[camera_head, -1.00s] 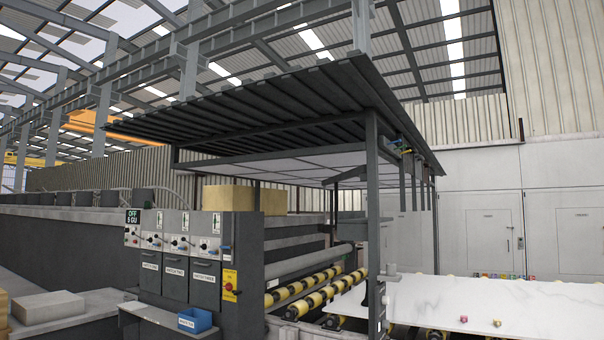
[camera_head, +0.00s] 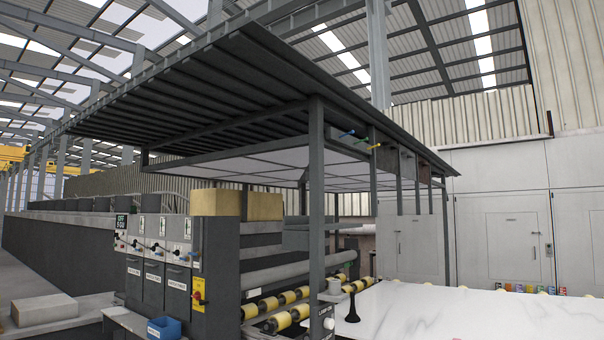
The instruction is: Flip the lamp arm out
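I cannot make out a lamp arm for certain. Under the edge of the dark canopy (camera_head: 240,90), near its front post (camera_head: 317,190), a small blue-tipped part (camera_head: 347,133) and a small yellow-tipped part (camera_head: 375,146) stick out; they are too small to identify. A thin black upright thing with a wide base (camera_head: 352,308) stands at the left end of the white slab (camera_head: 430,315). Neither of my grippers is in view.
A grey control cabinet (camera_head: 165,270) with levers and a yellow label stands left of the post. A blue bin (camera_head: 164,327) is below it. Yellow-banded rollers (camera_head: 290,300) run beside the slab. White cabinets (camera_head: 510,235) line the back right. A grey walkway lies far left.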

